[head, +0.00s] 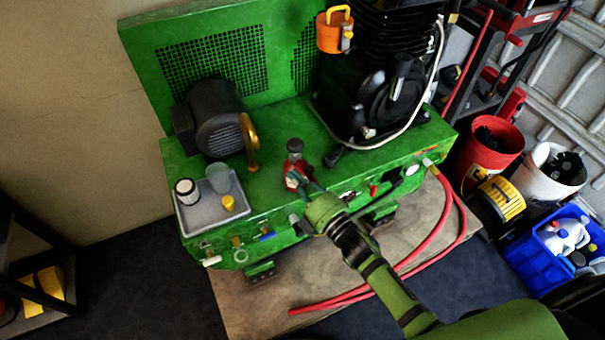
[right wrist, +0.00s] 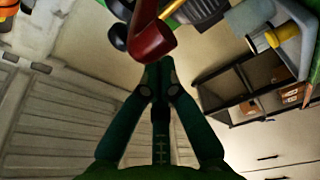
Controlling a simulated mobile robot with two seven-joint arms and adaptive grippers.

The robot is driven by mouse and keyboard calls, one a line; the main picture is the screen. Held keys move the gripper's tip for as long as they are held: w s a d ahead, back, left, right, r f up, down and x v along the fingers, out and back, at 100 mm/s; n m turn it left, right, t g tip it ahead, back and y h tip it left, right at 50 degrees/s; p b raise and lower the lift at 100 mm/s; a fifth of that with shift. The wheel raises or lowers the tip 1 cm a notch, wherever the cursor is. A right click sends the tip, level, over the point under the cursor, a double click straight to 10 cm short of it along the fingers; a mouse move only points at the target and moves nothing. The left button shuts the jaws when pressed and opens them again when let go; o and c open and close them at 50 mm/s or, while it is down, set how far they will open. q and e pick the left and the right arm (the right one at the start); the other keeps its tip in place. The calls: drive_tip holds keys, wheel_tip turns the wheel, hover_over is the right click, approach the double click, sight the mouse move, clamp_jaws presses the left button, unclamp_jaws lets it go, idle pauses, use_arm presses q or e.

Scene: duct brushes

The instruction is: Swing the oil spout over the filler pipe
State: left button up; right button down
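A brass bent pipe (head: 250,145) stands on the green deck beside the dark motor; it looks like a spout. A red bent fitting (head: 293,178) with a dark knob on top stands to its right, nearer the deck's front edge. In the right wrist view a red elbow (right wrist: 152,38) shows just beyond the fingertips. I cannot tell for sure which part is the oil spout and which the filler pipe. My right gripper (head: 309,213) is at the deck's front edge by the red fitting. Its fingertips (right wrist: 160,68) meet, with nothing visible between them. My left gripper is out of view.
A grey tray (head: 200,222) with cups and a jar sits at the deck's left corner. A black compressor (head: 385,95) stands on the right. Valves and a red hose (head: 452,230) line the front. Buckets (head: 490,140) and a blue crate (head: 545,262) stand at right.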

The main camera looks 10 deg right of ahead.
drive_tip(key=shift+d+f, duration=0.1)
drive_tip(key=shift+d, duration=0.6)
drive_tip(key=shift+d, duration=0.1)
drive_tip(key=shift+d+n+y, duration=0.2)
drive_tip(key=shift+n+y, duration=0.1)
drive_tip(key=shift+y, duration=0.2)
